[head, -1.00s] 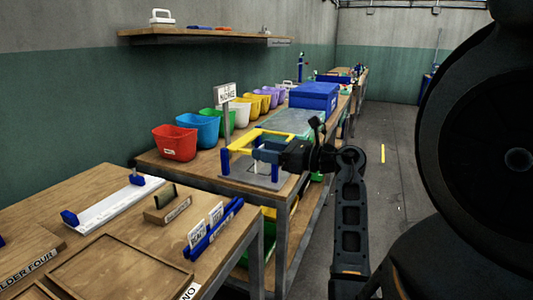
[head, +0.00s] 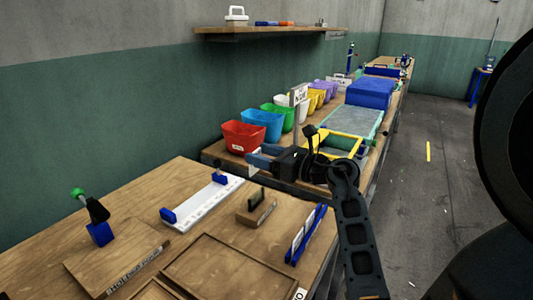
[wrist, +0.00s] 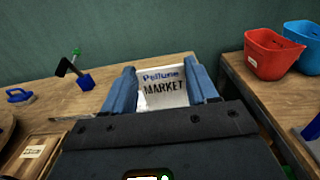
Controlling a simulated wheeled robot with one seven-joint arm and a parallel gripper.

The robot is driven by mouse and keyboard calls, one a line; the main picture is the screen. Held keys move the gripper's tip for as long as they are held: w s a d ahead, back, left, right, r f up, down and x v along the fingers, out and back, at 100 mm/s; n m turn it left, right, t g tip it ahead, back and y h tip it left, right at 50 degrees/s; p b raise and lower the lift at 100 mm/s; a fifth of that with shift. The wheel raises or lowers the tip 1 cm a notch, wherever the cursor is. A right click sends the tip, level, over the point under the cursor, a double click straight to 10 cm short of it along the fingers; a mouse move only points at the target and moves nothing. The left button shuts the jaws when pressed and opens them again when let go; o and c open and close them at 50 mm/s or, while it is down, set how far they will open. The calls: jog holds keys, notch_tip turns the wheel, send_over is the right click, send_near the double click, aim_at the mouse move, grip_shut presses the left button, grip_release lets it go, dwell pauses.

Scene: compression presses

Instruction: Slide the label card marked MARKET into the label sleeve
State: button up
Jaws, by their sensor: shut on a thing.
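The MARKET card (wrist: 163,86) is white with "Pellune" in blue above "MARKET" in dark letters. It stands between the two blue fingers of my gripper (wrist: 162,82) in the wrist view, facing the camera. In the head view my gripper (head: 260,156) points left, in the air near the gap between the two benches, in front of the red bin. The card is hard to make out there. I cannot tell for sure which thing is the label sleeve; a small wooden block with a dark upright piece (head: 257,208) stands on the near bench.
A blue rack (head: 306,234) with white cards stands at the near bench's right edge. A white rail with blue ends (head: 203,203) lies behind. A wooden tray (head: 228,268) is in front. A red bin (head: 243,137) and a yellow frame (head: 345,146) are on the far bench.

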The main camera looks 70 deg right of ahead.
jog(key=shift+p, duration=0.3)
jog(key=shift+f+b, duration=2.1)
jog(key=shift+f, duration=0.85)
jog(key=shift+s+f+b, duration=0.1)
jog(key=shift+f+b, duration=1.35)
jog(key=shift+f, duration=1.45)
jog(key=o, duration=1.1)
jog(key=s+d+r, duration=0.5)
jog(key=s+r, duration=0.5)
jog(key=r, duration=0.1)
jog(key=shift+s+d+r, duration=0.2)
